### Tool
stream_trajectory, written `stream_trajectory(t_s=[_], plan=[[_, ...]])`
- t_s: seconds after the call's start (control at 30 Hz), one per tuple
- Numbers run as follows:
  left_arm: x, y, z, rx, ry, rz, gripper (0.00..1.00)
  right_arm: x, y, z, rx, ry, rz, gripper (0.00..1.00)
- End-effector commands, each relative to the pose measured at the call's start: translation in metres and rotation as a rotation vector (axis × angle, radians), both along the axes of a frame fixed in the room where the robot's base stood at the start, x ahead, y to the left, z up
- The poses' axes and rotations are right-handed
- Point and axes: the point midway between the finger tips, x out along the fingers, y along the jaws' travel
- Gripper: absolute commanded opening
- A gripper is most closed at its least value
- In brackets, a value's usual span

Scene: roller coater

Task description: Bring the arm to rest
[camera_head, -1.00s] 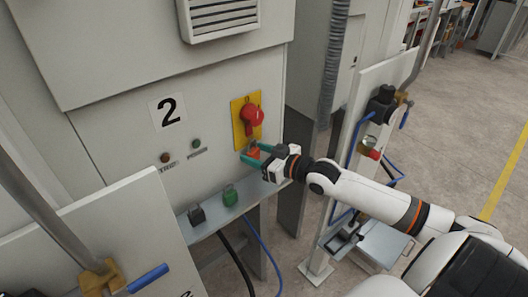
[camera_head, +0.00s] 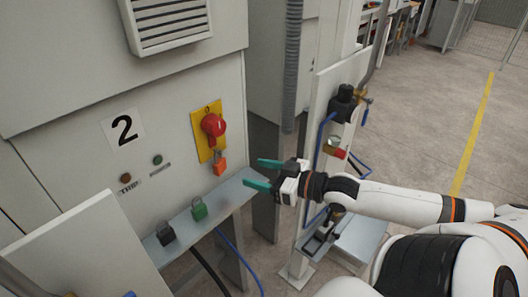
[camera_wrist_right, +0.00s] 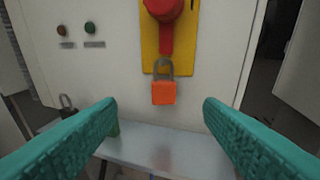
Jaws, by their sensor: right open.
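My right gripper (camera_head: 262,174) is open and empty, with teal fingers spread, to the right of the cabinet panel and above the right end of the ledge. An orange padlock (camera_head: 219,163) hangs from the red rotary switch (camera_head: 213,125) on its yellow plate (camera_head: 203,146). In the right wrist view the orange padlock (camera_wrist_right: 164,93) hangs ahead, between and beyond the two fingers (camera_wrist_right: 160,115), touching neither. Its shackle goes up to the lower end of the red handle (camera_wrist_right: 165,37). The right arm reaches in from the right. My left gripper is not in view.
A metal ledge (camera_head: 231,190) below the panel holds a green padlock (camera_head: 199,209) and a black padlock (camera_head: 165,233). A white post panel (camera_head: 329,94) with a valve and blue hose stands behind my right arm. Open floor (camera_head: 420,110) lies at the right.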

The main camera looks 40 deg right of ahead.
Motion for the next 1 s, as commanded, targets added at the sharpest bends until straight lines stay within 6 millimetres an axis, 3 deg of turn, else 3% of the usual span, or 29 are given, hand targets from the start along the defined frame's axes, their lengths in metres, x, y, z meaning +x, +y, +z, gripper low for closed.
stream_trajectory(t_s=[0.37, 0.47, 0.57, 0.63, 0.8, 1.0], plan=[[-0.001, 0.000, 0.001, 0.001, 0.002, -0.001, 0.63, -0.007, -0.002, 0.001, -0.001, 0.001, 0.001, 0.61], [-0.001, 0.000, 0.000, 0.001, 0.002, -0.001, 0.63, -0.011, -0.001, -0.009, -0.011, 0.029, -0.013, 0.61], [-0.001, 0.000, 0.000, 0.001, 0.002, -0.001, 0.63, -0.024, 0.004, -0.040, -0.051, 0.122, -0.052, 0.61], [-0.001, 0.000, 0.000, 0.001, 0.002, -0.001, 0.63, -0.040, 0.013, -0.072, -0.091, 0.227, -0.089, 0.61], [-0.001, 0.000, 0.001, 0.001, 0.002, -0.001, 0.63, -0.088, 0.052, -0.143, -0.200, 0.528, -0.159, 0.61], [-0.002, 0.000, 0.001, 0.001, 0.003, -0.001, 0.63, -0.128, 0.096, -0.174, -0.268, 0.775, -0.184, 0.61]])
